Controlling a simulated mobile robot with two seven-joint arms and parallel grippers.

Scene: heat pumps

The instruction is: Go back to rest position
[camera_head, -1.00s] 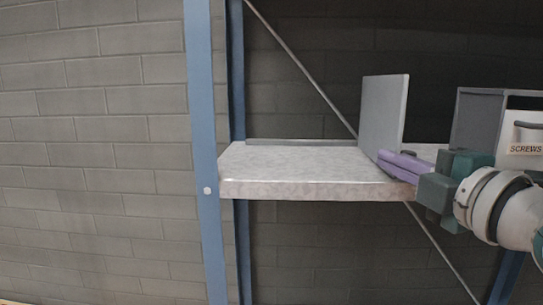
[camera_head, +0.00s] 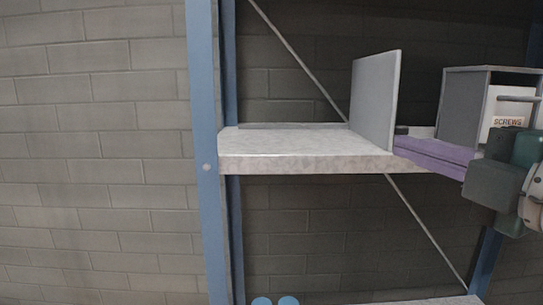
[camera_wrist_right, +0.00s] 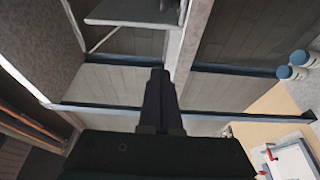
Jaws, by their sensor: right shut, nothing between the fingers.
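My right gripper (camera_head: 402,145) is at the right of the head view, with purple fingers and a dark green body. Its fingers are together with nothing between them. They show in front of the shelf board (camera_head: 300,152), to the right of an upright grey panel (camera_head: 375,98). I cannot tell whether they touch the board. In the right wrist view the dark fingers (camera_wrist_right: 160,78) are also together and empty. My left gripper is in neither view.
A grey box labelled SCREWS (camera_head: 465,105) stands on the shelf behind my right gripper. A blue rack post (camera_head: 205,150) stands at the left. A lower shelf (camera_head: 420,301) shows at the bottom. Blue-capped containers (camera_wrist_right: 284,72) and a wooden surface (camera_wrist_right: 255,120) show in the right wrist view.

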